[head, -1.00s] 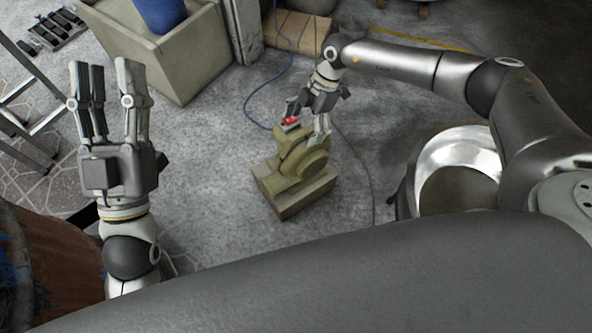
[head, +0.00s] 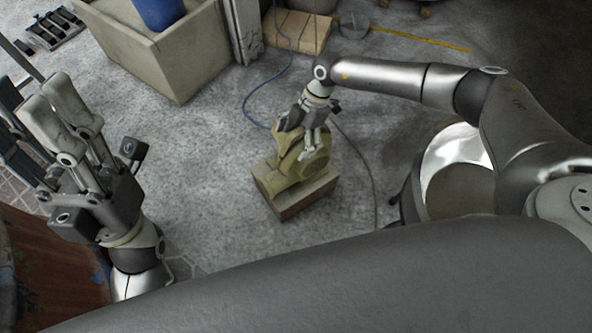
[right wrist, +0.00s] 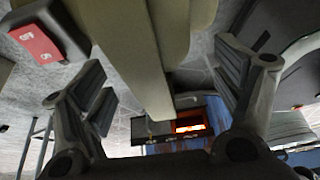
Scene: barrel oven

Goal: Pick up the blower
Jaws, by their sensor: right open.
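The blower (head: 286,166) is an olive-yellow machine with a rounded housing on a block-like base (head: 309,201), upright on the floor in the middle of the head view. My right gripper (head: 297,136) is at its top, fingers pointing down around the upper part. In the right wrist view an olive bar of the blower (right wrist: 140,65) runs between the spread fingers of this gripper (right wrist: 170,95), with gaps on both sides. A red switch (right wrist: 37,44) shows beside it. My left gripper (head: 35,115) is open and empty at the left, fingers raised.
A large planter (head: 165,55) with a blue pot (head: 158,12) stands at the back left. A wooden block (head: 297,32) lies behind the blower. A blue cable (head: 262,88) lies on the floor. A round metal container (head: 450,160) is at the right. Grey floor left of the blower is clear.

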